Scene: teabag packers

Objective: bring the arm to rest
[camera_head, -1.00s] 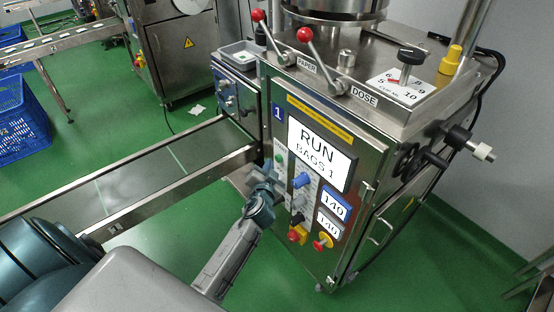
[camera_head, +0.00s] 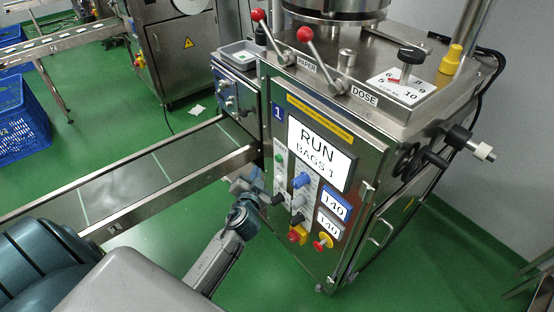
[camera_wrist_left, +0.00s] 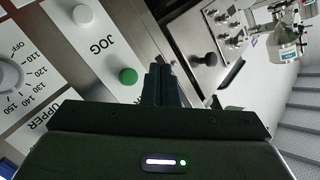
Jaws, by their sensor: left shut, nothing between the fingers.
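My left gripper (camera_head: 258,192) is in front of the machine's control panel, low and to the left of the screen. In the left wrist view its fingers (camera_wrist_left: 160,80) are together with nothing between them. A green button (camera_wrist_left: 127,76) and a white button (camera_wrist_left: 82,15) marked JOG sit just left of the fingers there. The packing machine (camera_head: 335,215) shows "RUN BAGS 1" on its screen (camera_head: 320,153). I cannot tell from the head view how far the fingertips are from the panel. My right gripper is not in view.
A conveyor (camera_head: 150,165) runs from the machine to the lower left. A blue crate (camera_head: 22,125) stands at the far left. Green floor is open below the panel.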

